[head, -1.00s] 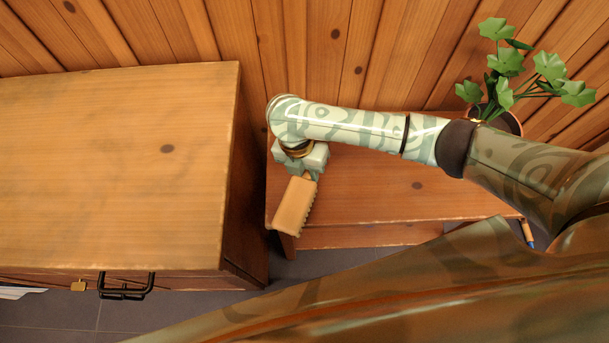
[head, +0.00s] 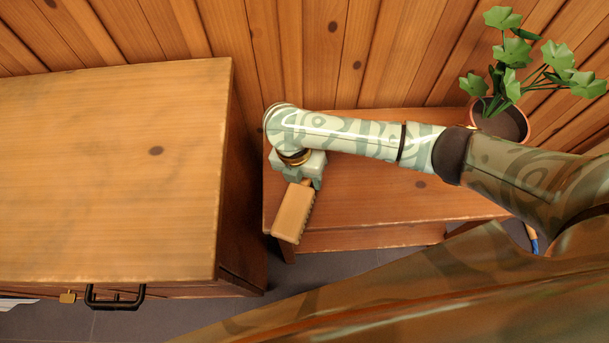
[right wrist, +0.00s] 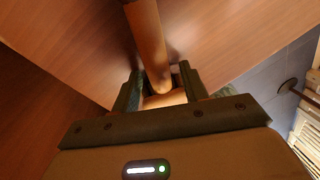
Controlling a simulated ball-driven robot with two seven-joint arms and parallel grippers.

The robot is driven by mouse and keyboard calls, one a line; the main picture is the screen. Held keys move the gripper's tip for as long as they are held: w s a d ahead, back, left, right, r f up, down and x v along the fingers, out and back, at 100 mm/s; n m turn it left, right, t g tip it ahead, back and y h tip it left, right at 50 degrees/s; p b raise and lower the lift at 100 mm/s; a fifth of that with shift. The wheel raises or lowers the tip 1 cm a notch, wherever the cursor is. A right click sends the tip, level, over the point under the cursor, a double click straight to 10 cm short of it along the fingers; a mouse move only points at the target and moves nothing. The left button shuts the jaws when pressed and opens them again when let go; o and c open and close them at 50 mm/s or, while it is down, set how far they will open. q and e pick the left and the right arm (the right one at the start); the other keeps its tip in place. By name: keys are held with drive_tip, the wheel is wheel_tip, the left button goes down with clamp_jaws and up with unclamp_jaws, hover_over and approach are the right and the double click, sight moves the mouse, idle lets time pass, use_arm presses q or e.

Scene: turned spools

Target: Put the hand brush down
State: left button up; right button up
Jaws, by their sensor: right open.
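The hand brush (head: 293,212) has a tan wooden back and a bristle edge on its right side. It is at the left front corner of the low wooden bench (head: 400,205), partly over the front edge. My right gripper (head: 305,181) is at its upper end, pointing down. In the right wrist view the wooden brush handle (right wrist: 148,45) runs between the two spread fingers (right wrist: 160,88). The jaws are open around it. I cannot tell whether the brush rests fully on the bench. My left gripper is not in view.
A large wooden cabinet (head: 110,170) with a black handle (head: 115,296) stands close on the left, higher than the bench. A potted plant (head: 502,122) stands at the bench's right end. A plank wall is behind. The bench top's middle lies partly under my arm.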

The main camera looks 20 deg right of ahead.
use_arm(q)
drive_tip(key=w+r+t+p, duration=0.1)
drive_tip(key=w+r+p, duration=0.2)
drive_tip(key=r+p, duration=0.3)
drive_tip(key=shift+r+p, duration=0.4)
drive_tip(key=shift+p, duration=0.35)
use_arm(e)
wheel_tip(320, 180, up, 12)
drive_tip(key=w+a, duration=0.1)
drive_tip(key=shift+w+a, duration=0.25)
drive_tip(key=shift+a, duration=0.1)
drive_tip(key=shift+s, duration=0.1)
